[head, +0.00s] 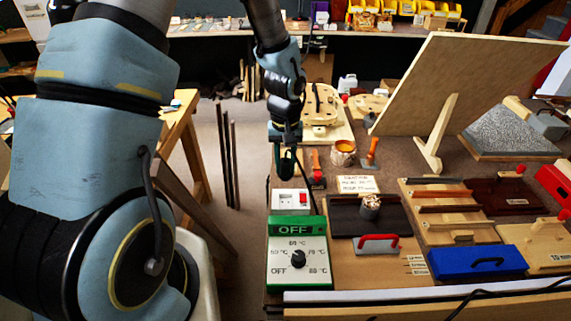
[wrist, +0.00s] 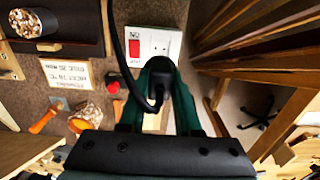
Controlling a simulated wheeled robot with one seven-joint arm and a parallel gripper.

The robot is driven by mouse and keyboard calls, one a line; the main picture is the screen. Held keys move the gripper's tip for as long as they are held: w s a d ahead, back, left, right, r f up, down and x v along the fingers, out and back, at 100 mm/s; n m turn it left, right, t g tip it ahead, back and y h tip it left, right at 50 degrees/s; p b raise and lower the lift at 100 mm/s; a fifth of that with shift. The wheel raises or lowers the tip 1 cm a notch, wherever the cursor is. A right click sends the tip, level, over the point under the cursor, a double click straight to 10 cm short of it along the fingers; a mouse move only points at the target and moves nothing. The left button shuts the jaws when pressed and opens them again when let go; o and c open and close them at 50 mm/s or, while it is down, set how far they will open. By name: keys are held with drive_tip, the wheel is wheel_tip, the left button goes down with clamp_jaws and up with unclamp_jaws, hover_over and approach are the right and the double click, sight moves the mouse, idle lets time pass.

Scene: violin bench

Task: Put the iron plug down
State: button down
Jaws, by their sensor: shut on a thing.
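The black iron plug (wrist: 158,78) sits between the two green fingers of my gripper (wrist: 160,90) in the wrist view, with its black cord looping off to the left. My gripper (head: 287,172) is shut on it near the left edge of the bench in the head view. The white wall-type socket (wrist: 155,46) with a red switch is just beyond the plug, and also shows in the head view (head: 284,198). The plug overlaps the socket's near edge in the wrist view; I cannot tell whether they touch. In the head view the plug is mostly hidden by the fingers.
The green-and-white dial box (head: 310,225) reads OFF, in front of the socket. Bare bench shows between the card and pot.

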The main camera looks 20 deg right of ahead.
sight(287, 160)
drive_tip(key=shift+w+f, duration=0.1)
drive_tip(key=shift+f, duration=0.05)
drive_tip(key=w+f+b, duration=0.1)
drive_tip(key=w+d+b, duration=0.1)
drive_tip(key=w, duration=0.1)
drive_tip(key=w+d+f+b, duration=0.1)
drive_tip(key=b, duration=0.1)
drive_tip(key=shift+w+f, duration=0.2)
drive_tip(key=shift+f, duration=0.1)
drive_tip(key=w+d+f+b, duration=0.1)
drive_tip(key=w+b, duration=0.2)
drive_tip(key=w, duration=0.3)
drive_tip(key=f+p, duration=0.2)
drive_tip(key=f, duration=0.7)
drive_tip(key=shift+d+f+p, duration=0.2)
drive_tip(key=shift+p, duration=0.2)
drive_tip(key=shift+f, duration=0.2)
drive_tip(key=c, duration=0.6)
unclamp_jaws()
drive_tip(key=shift+r, duration=0.1)
